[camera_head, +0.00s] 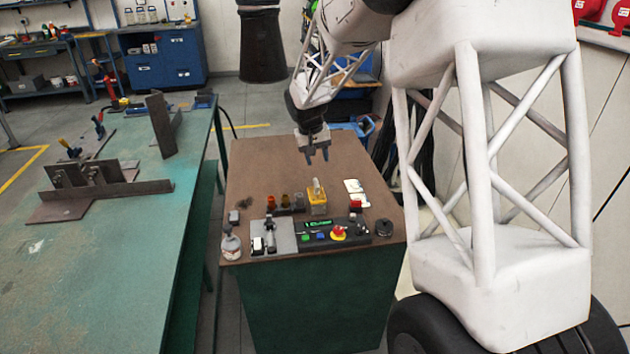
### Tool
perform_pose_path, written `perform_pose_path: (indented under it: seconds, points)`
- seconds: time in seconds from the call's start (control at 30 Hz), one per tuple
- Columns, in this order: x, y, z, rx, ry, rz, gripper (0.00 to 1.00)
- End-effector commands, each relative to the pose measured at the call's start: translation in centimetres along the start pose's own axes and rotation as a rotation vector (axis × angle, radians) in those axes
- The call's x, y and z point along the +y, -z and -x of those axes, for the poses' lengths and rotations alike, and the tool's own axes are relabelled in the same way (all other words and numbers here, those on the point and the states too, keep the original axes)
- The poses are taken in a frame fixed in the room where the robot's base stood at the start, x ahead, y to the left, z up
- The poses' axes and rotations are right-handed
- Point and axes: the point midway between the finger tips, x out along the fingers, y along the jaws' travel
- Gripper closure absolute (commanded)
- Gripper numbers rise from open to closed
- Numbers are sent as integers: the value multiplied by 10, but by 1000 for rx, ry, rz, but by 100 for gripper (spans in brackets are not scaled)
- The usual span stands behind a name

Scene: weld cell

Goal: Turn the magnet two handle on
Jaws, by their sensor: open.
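My gripper (317,156) hangs above the brown top of the green cabinet, with its two fingers apart, pointing down and nothing between them. Below it stands a yellow block (318,206) with a pale upright piece (317,187) on top; the fingertips are clear of it. A grey plate (282,238) with a small dark upright lever (269,226) lies at the front left of the top. No label reading magnet two is legible, so I cannot tell which part is that handle or how it is set.
A black control box (335,233) with a green display and a red knob (338,232) lies at the front. Small red, amber and dark pieces (285,202) stand behind it. A white bottle (231,246) is at the left corner. A green welding table (110,245) stands left.

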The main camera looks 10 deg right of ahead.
Motion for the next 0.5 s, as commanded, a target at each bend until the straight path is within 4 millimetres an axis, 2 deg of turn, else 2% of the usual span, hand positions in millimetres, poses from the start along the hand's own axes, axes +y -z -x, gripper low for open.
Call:
perform_pose_path:
  seconds: [0.03,0.2,0.33,0.5]
  points:
    - [-4,10,-10,-6,-4,2,57]
    - [-12,36,-33,-16,-14,4,57]
    - [-16,48,-45,-20,-19,6,57]
    - [-18,53,-50,-22,-22,7,57]
